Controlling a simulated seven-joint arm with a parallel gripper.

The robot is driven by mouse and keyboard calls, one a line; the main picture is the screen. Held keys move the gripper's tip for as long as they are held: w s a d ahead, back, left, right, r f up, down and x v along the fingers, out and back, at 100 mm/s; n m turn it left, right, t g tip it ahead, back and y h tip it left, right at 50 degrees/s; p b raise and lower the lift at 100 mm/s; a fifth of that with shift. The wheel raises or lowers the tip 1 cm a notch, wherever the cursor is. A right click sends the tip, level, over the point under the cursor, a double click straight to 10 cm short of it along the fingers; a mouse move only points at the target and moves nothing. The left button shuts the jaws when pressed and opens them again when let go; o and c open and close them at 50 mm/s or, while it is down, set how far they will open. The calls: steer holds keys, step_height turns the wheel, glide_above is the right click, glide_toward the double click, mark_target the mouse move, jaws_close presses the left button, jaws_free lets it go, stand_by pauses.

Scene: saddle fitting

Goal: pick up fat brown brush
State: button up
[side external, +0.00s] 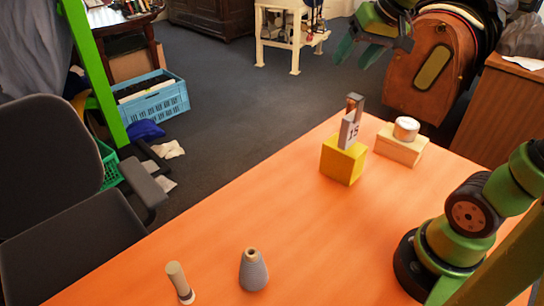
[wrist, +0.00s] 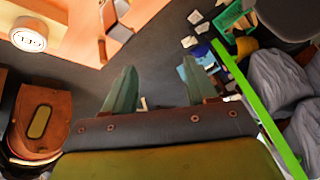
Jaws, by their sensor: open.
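Another small brown piece (side external: 351,104) shows at a grey upright holder (side external: 348,134) marked 15, on a yellow block (side external: 343,161). My gripper (side external: 362,48) is open and empty, high beyond the table's far edge and well away from both. That view also shows the grey holder (wrist: 102,50).
A grey ribbed cone (side external: 253,271) stands right of the tan cylinder. A white round tin (side external: 406,128) sits on a wooden block (side external: 399,148) at the back right. The middle of the table (side external: 280,215) is clear. A dark chair (side external: 65,235) stands at the left edge.

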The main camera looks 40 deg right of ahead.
steer(key=w+d+f+m+g+h, duration=0.15)
steer(key=w+d, duration=0.25)
steer(key=d, duration=0.6)
steer(key=g+h, duration=0.1)
glide_above(352, 103)
steer(key=s+a, duration=0.3)
steer(key=s, duration=0.2)
step_height(352, 103, down, 9)
steer(key=shift+m, duration=0.35)
steer(key=shift+w+a+x, duration=0.1)
steer(key=shift+w+x, duration=0.05)
steer(key=shift+x, duration=4.05)
steer(key=shift+w+a+x, duration=0.1)
steer(key=shift+w+x, duration=0.05)
steer(key=shift+x, duration=4.05)
steer(key=shift+r, duration=0.1)
jaws_close()
